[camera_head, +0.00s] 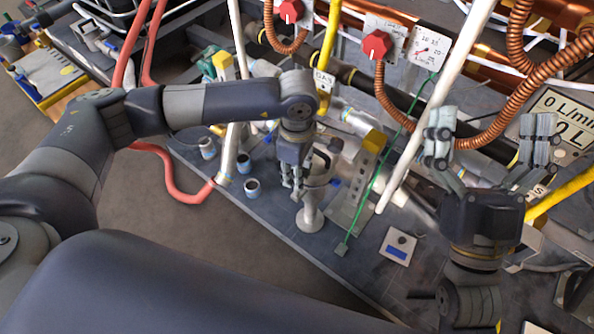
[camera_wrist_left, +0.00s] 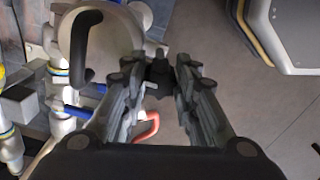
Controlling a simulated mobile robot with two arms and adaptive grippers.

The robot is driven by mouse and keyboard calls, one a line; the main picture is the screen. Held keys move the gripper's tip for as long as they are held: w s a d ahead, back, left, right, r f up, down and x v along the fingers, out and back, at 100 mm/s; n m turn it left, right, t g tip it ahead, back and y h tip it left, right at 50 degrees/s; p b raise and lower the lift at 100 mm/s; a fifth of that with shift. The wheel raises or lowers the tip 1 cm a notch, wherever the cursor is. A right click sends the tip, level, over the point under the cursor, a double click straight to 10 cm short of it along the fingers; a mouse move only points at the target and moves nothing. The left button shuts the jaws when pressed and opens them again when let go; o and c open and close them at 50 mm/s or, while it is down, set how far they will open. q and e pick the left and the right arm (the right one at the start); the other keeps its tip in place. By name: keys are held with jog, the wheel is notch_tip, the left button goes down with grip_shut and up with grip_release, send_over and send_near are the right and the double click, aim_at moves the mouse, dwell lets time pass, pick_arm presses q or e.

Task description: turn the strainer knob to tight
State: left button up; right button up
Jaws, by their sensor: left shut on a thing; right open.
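My left gripper (camera_head: 294,187) reaches down beside a pale metal fitting on a round foot (camera_head: 309,218). In the left wrist view its two fingers (camera_wrist_left: 160,78) close around a small dark knob (camera_wrist_left: 160,70), which I take to be the strainer knob. The fingers hide much of it, and no tight mark on it can be read. A pale round body with a black curved handle (camera_wrist_left: 82,48) is just left of the fingers. My right gripper (camera_head: 487,150) is open and empty, fingers wide apart, in front of the pipes at the right.
Two red knobs, one at the top (camera_head: 290,11) and one beside a gauge (camera_head: 377,45), sit above copper coils. A white pipe (camera_head: 440,105) and a green cord (camera_head: 385,165) cross between my grippers. Dark cups (camera_head: 252,187) stand left of the fitting. A red hose (camera_head: 176,190) lies at the left.

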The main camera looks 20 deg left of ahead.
pick_arm(q)
jog(key=o, duration=1.1)
notch_tip(320, 180, up, 12)
